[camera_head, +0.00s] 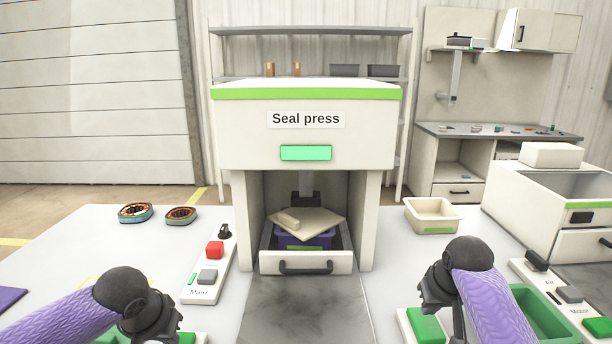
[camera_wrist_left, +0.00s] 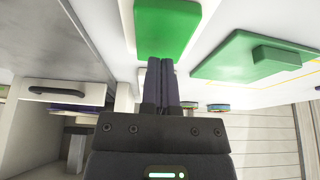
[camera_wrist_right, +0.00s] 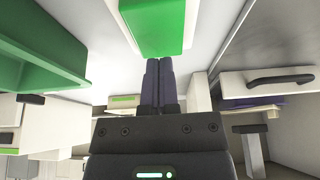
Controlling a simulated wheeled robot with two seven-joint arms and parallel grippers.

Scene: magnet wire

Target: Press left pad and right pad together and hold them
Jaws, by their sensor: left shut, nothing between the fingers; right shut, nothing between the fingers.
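The left pad (camera_wrist_left: 166,26) is a green block on a white base in the left wrist view. In the head view only a bit of its green shows at the bottom edge, by my left gripper. The right pad (camera_head: 426,326) is a similar green block on a white base, beside my right gripper; it also shows in the right wrist view (camera_wrist_right: 155,26). My left gripper (camera_wrist_left: 160,64) is shut and empty, its tips at the left pad's edge. My right gripper (camera_wrist_right: 159,64) is shut and empty, its tips at the right pad's edge. I cannot tell whether either touches.
The seal press (camera_head: 306,152) stands between the pads, its drawer (camera_head: 306,263) open with a purple item inside. The Main switch panel (camera_head: 207,290) is left of it. A green bin (camera_head: 540,315) and another switch panel (camera_head: 560,290) lie right of my right gripper.

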